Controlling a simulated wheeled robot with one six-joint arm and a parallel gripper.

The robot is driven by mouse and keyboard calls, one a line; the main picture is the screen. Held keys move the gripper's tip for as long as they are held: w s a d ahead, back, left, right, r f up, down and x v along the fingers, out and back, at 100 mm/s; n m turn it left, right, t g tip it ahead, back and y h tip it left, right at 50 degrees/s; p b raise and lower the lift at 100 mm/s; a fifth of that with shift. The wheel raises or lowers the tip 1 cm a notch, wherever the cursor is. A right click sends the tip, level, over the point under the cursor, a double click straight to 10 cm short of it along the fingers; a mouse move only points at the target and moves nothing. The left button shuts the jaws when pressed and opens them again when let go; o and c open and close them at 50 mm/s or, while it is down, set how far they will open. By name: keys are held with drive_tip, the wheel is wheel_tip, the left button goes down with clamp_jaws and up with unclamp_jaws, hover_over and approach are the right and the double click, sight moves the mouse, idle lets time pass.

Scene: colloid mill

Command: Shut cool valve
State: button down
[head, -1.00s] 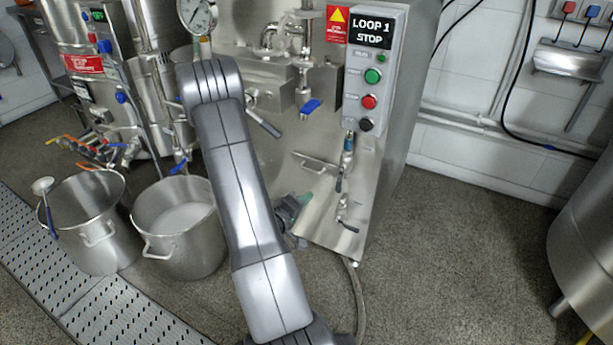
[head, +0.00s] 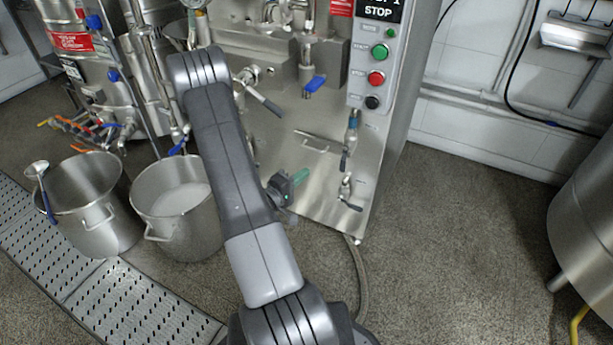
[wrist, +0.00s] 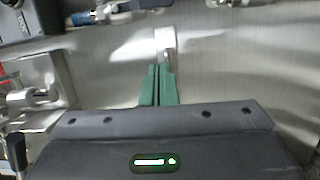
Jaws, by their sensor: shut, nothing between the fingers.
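My gripper (head: 300,176) has green fingers that are together and empty, in front of the lower steel panel of the mill cabinet. The wrist view also shows the gripper (wrist: 158,84) pointing at the panel near a bright metal handle (wrist: 165,42). Two small valves with dark levers are on the panel, right of my gripper: an upper valve with a blue collar (head: 352,130) and a lower valve (head: 347,188). My gripper appears apart from both.
A control box with start and stop buttons (head: 376,78) is above the valves. A blue-handled tap (head: 314,84) and a long lever (head: 263,103) are above my gripper. Two steel pots stand at left, the nearer holding pale liquid (head: 180,199).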

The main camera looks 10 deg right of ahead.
sight(343, 165)
drive_tip(key=w+d+b, duration=0.3)
drive_tip(key=d, duration=0.6)
drive_tip(key=shift+f, duration=0.15)
drive_tip(key=shift+d, duration=0.15)
drive_tip(key=shift+s+d+f+n, duration=0.1)
drive_tip(key=shift+n, duration=0.4)
